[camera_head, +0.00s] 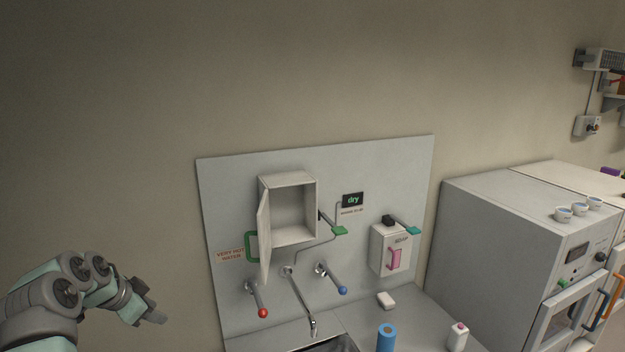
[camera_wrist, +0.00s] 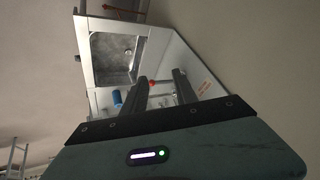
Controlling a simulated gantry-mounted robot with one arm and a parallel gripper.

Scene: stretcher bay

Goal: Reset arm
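My arm comes in from the lower left of the head view, bent, in front of the bare wall. My gripper (camera_head: 154,309) points right and is left of the sink panel, apart from everything. In the wrist view my gripper (camera_wrist: 160,78) shows two dark fingers with a gap between them; it is open and empty. The sink panel and basin lie beyond the fingers there.
The wall cabinet (camera_head: 291,214) has its door (camera_head: 265,237) open and looks empty. Levers with a red knob (camera_head: 263,313) and a blue knob (camera_head: 343,290) flank the faucet (camera_head: 304,298). A blue cylinder (camera_head: 386,338) and soap dispenser (camera_head: 388,249) are further right.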

